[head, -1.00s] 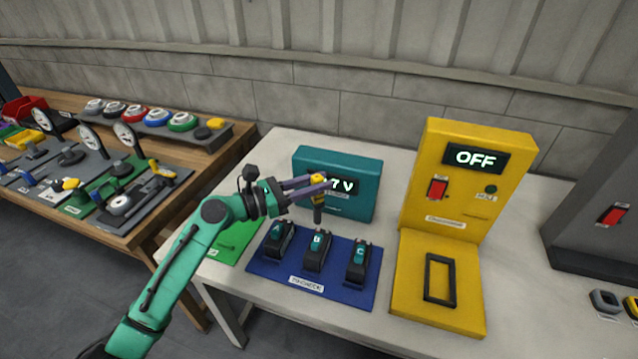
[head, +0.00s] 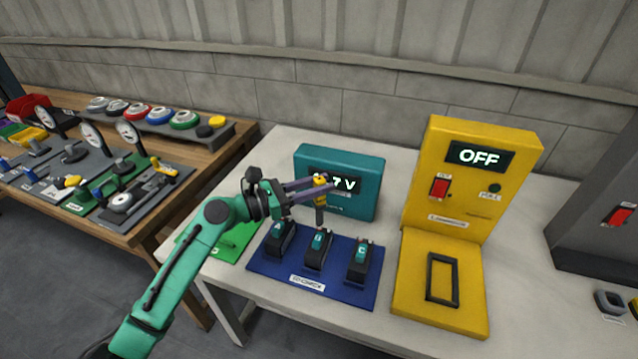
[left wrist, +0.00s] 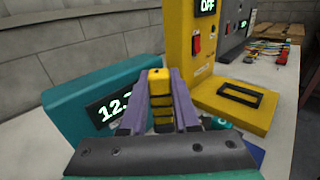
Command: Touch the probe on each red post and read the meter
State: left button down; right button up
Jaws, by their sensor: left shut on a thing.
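My left gripper (head: 319,189) is shut on the yellow and black probe (head: 320,183), held upright above battery B (head: 319,249) on the blue tray (head: 312,291). The probe's grey lower end points down at B's top; I cannot tell whether it touches a post. Battery A (head: 280,238) is to the left and battery C (head: 362,260) to the right, where a small red post shows. The teal meter (head: 366,175) stands behind; its display is partly hidden by the gripper. The left wrist view shows the probe (left wrist: 159,98) between the fingers and the meter display (left wrist: 112,107) starting "12.". My right gripper is not in view.
A yellow charger (head: 478,150) reading OFF, with an empty black-framed pad, stands right of the tray. A dark grey cabinet (head: 590,225) is at far right. A green mat (head: 235,236) lies left of the tray. A wooden bench (head: 140,225) with gauges is further left.

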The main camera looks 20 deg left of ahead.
pick_arm(q)
jog(key=shift+f, duration=0.7)
